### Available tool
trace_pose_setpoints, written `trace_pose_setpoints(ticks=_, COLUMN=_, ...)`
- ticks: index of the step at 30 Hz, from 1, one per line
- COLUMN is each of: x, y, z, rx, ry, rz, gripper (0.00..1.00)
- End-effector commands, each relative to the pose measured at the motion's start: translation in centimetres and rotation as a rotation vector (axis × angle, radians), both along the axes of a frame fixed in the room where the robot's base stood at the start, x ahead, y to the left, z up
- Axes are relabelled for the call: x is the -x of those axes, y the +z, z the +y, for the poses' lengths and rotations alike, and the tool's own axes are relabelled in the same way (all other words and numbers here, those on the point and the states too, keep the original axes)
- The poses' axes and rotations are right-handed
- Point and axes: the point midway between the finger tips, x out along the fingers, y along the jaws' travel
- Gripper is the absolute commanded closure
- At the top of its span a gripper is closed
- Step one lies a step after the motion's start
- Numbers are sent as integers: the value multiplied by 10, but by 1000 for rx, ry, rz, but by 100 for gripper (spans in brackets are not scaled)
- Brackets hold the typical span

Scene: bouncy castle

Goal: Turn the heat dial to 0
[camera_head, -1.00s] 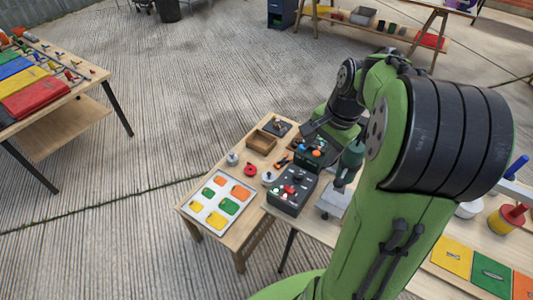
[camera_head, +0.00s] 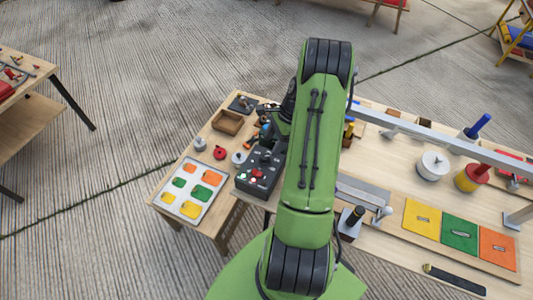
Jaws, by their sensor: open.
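A dark control box (camera_head: 257,181) with small red, white and green controls sits at the right edge of the small wooden table, just left of my green arm. A dark knob (camera_head: 266,156) shows on its upper part; I cannot tell whether it is the heat dial, and no markings or setting are readable. My arm covers the area right of the box. Its dark wrist part shows near the box's far side, but the gripper's fingers are hidden behind the arm, so I see no contact with any dial.
The small table (camera_head: 168,186) also holds a white tray (camera_head: 217,182) of coloured pieces, a red round piece (camera_head: 220,153) and a wooden box (camera_head: 228,122). A long bench (camera_head: 395,257) at right carries a metal rail, cylinders and coloured panels.

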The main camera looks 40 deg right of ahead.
Motion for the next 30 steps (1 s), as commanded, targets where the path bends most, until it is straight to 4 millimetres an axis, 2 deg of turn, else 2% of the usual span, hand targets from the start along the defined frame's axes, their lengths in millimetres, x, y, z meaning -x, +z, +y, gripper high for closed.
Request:
trace_pose_setpoints(ticks=1, x=-1, y=-14, z=5, rx=-3, ry=2, rz=4, gripper=40)
trace_pose_setpoints(ticks=3, x=-4, y=-28, z=10, rx=-2, ry=2, rz=3, gripper=40)
trace_pose_setpoints(ticks=7, x=-7, y=-46, z=17, rx=-1, ry=2, rz=2, gripper=40)
trace_pose_setpoints(ticks=11, x=-9, y=-53, z=20, rx=1, ry=2, rz=1, gripper=40)
trace_pose_setpoints(ticks=17, x=-9, y=-53, z=20, rx=1, ry=2, rz=0, gripper=40)
trace_pose_setpoints(ticks=20, x=-9, y=-53, z=20, rx=1, ry=1, rz=0, gripper=52)
trace_pose_setpoints(ticks=28, x=-9, y=-52, z=20, rx=1, ry=2, rz=0, gripper=94)
trace_pose_setpoints(ticks=30, x=-9, y=-52, z=20, rx=1, ry=2, rz=0, gripper=96)
